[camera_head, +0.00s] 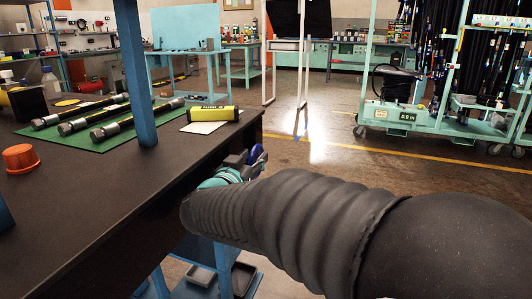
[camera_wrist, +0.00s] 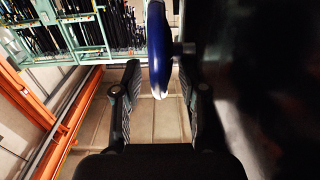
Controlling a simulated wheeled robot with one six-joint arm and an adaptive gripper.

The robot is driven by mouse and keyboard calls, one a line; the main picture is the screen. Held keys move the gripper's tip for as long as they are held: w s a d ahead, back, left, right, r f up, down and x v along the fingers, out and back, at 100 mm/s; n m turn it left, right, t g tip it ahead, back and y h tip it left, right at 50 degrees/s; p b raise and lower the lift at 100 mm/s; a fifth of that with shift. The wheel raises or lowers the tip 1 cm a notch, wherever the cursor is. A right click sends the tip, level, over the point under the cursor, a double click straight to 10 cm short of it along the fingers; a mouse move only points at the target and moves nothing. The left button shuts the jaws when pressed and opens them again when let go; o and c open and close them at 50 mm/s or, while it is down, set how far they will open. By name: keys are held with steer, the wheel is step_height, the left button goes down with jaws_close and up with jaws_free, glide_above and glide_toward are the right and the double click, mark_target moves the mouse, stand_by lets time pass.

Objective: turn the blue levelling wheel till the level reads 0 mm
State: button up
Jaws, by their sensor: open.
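The blue levelling wheel (camera_head: 257,154) stands at the right edge of the dark bench, mostly behind my gripper in the head view. In the wrist view the blue wheel (camera_wrist: 158,45) is edge-on, with a short stub on its right towards a dark surface. My gripper (camera_wrist: 160,80) is open, one finger to each side of the wheel's lower rim; I see no clear contact. In the head view my gripper (camera_head: 238,162) is at the bench edge, partly hidden by my sleeved arm. I cannot make out a level reading.
The dark bench (camera_head: 80,205) carries an orange cap (camera_head: 20,158), a green mat (camera_head: 112,140) with several hoses, and a yellow-black cylinder (camera_head: 213,114) near white paper. A green trolley (camera_head: 400,117) stands beyond. The floor between is clear.

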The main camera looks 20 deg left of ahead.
mark_target(258, 152)
steer(key=shift+w+d, duration=0.15)
steer(key=shift+w, duration=1.95)
jaws_close()
